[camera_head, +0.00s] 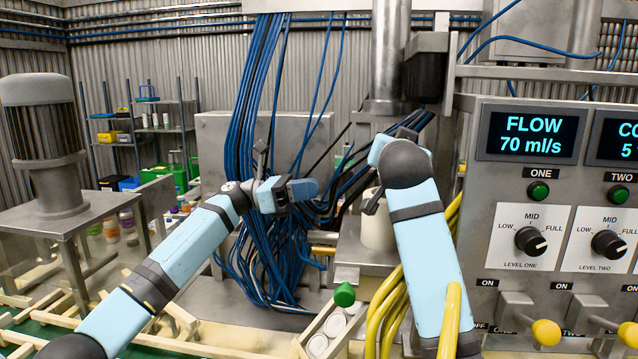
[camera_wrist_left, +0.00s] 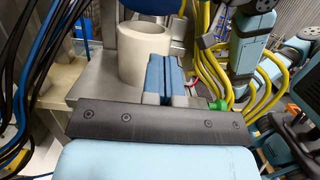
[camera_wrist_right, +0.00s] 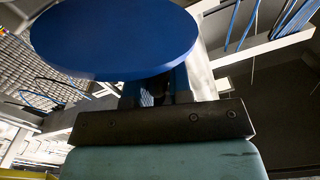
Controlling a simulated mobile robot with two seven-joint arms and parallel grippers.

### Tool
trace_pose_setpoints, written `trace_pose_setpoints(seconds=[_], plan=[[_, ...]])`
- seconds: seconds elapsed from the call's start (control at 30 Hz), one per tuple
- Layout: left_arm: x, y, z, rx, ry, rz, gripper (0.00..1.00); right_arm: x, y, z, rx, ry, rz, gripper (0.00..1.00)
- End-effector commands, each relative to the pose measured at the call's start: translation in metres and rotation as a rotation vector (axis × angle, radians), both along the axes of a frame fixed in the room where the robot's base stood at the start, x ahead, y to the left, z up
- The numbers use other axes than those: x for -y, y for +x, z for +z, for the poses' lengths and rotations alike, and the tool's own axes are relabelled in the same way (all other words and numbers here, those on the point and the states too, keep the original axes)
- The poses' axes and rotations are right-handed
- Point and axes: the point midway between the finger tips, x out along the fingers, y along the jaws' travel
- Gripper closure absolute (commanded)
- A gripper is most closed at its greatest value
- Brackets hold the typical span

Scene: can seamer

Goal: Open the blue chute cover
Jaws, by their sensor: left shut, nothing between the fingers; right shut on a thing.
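The blue chute cover (camera_wrist_right: 115,38) is a round flat disc. It fills the upper part of the right wrist view, and a blue edge of it seems to show at the top of the left wrist view (camera_wrist_left: 152,5). My right gripper (camera_wrist_right: 158,85) is shut at the near edge of the disc; the exact contact is hidden. In the head view my right wrist hides the cover and most of that gripper. A white cylinder (camera_head: 377,228) stands below, and it also shows in the left wrist view (camera_wrist_left: 144,52). My left gripper (camera_head: 312,189) is shut and empty, left of the cylinder.
A control panel (camera_head: 565,145) with knobs and yellow-tipped levers stands at the right. Blue cables (camera_head: 262,110) hang behind my left gripper. Yellow hoses (camera_head: 385,305) run beside my right arm. A green-tipped part (camera_head: 344,294) and a tray of white discs (camera_head: 333,325) lie in front.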

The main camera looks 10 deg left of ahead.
Motion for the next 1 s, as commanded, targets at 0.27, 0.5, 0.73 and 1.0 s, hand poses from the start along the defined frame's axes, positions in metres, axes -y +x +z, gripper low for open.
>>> trace_pose_setpoints(seconds=[0.27,0.5,0.73,1.0], plan=[[0.060,-0.001,0.013,0.000,-0.003,-0.003,1.00,0.003,0.001,-0.002,-0.004,-0.002,-0.005,1.00],[0.091,0.000,0.034,0.001,-0.001,0.000,1.00,0.003,0.001,-0.002,-0.003,-0.002,-0.006,1.00],[0.100,0.000,0.048,-0.002,-0.002,0.002,1.00,0.003,0.001,-0.002,-0.003,-0.002,-0.006,1.00],[0.101,0.000,0.049,-0.002,-0.002,0.002,1.00,0.003,0.001,-0.002,-0.003,-0.002,-0.006,1.00]])
